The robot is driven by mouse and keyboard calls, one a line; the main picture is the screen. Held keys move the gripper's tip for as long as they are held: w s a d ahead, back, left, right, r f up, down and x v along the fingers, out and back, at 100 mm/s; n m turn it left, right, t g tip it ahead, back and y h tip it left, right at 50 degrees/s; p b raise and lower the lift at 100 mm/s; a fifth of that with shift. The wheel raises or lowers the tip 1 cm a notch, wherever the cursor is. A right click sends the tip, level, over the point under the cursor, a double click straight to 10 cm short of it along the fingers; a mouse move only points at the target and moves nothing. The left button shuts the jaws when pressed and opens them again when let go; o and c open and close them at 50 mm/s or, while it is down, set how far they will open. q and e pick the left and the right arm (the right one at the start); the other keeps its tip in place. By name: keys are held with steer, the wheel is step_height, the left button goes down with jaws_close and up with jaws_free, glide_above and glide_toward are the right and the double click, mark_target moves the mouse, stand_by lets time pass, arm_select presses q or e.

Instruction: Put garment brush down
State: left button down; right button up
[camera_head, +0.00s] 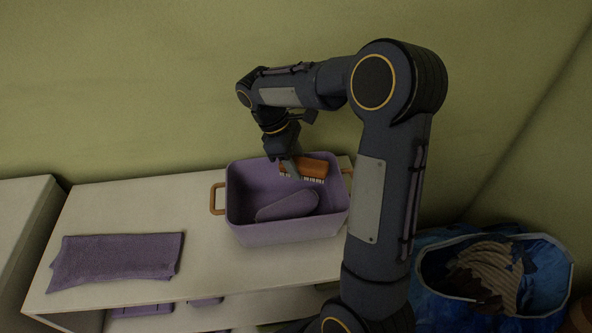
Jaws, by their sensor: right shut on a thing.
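The garment brush (306,168) has an orange-brown wooden body and pale bristles that point down. My right gripper (291,169) is shut on it, at the left part of its body. The brush is over the back right part of a purple bin (243,233); I cannot tell whether it touches the bin. The bin has brown handles and stands on a white shelf top (206,262). A purple rounded thing (288,206) lies inside the bin. My left gripper is not in view.
A folded purple cloth (117,258) lies on the shelf top at the left. More purple things sit on the shelf below. A blue bag (545,275) with striped fabric (489,268) stands at the lower right. The shelf top between cloth and bin is clear.

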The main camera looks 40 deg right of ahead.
step_height(320, 180, down, 3)
steer(key=shift+w+d+f, duration=0.1)
steer(key=shift+f, duration=0.05)
steer(key=shift+f+b, duration=0.4)
steer(key=shift+f, duration=0.2)
steer(key=o, duration=0.8)
steer(key=p+v, duration=0.2)
steer(key=v, duration=1)
steer(key=s+a+r+m+t+y, duration=0.2)
steer(key=s, duration=0.4)
steer(key=s+a+r+m+t+y, duration=0.2)
steer(key=s, duration=0.4)
steer(key=s+a+f+m+t+y, duration=0.1)
steer(key=s+a+f+m+t, duration=0.1)
steer(key=s, duration=0.3)
steer(key=s+a+f+m+t+y, duration=0.1)
steer(key=s+a+f+m+t, duration=0.1)
steer(key=s+a, duration=0.3)
steer(key=shift+f+m+t+y, duration=0.15)
steer(key=shift+m+t+y, duration=0.15)
steer(key=shift+m+t, duration=0.35)
